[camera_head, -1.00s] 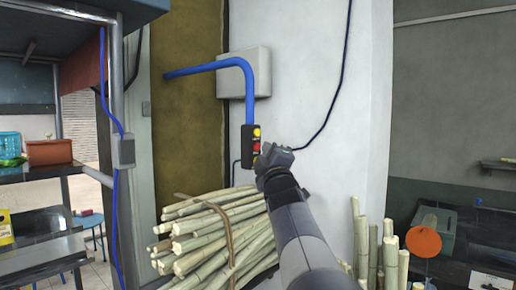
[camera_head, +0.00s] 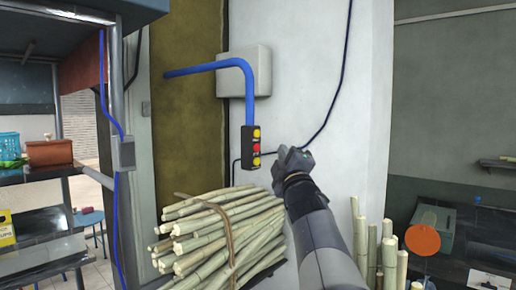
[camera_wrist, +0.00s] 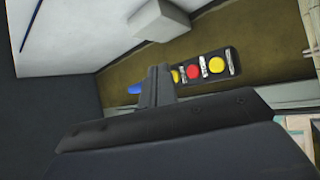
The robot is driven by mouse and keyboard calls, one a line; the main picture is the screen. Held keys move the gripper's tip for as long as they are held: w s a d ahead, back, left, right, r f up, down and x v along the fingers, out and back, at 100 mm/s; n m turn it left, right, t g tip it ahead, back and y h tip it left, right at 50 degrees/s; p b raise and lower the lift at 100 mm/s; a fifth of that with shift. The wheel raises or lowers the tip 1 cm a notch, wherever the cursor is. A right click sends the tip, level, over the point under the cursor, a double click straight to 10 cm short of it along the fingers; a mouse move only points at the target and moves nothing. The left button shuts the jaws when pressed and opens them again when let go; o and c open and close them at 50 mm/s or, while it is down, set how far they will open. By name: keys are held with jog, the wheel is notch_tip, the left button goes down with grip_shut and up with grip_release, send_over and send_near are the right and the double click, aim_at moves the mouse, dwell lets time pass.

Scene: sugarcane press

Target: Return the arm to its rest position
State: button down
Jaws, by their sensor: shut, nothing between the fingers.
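My gripper (camera_head: 291,158) is raised in front of the white wall, just right of a black button box, with clear space between them in the head view. In the wrist view my gripper (camera_wrist: 157,82) shows as two dark fingers closed together with nothing between them. The button box (camera_head: 251,148) hangs at the end of a blue pipe and has yellow and red buttons. The box also shows in the wrist view (camera_wrist: 206,66), beyond the fingertips. My forearm slopes down to the lower right in the head view.
A bundle of cut cane (camera_head: 215,232) lies left of and below my arm. Upright cane stalks (camera_head: 388,255) and an orange disc (camera_head: 422,239) stand to the right. A shelf with a brown box (camera_head: 49,153) is at the left.

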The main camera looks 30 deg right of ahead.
dwell(0.4)
jog(key=s+p, duration=0.1)
jog(key=s, duration=0.1)
jog(key=s+d+p, duration=0.1)
jog(key=p, duration=0.1)
jog(key=shift+s+d, duration=0.1)
jog(key=shift+s, duration=0.25)
dwell(0.4)
jog(key=w+b, duration=0.1)
jog(key=w+a+b, duration=0.1)
jog(key=w, duration=0.1)
jog(key=w+b, duration=0.1)
jog(key=w, duration=0.1)
jog(key=shift+a+f, duration=0.2)
jog(key=shift+a, duration=0.1)
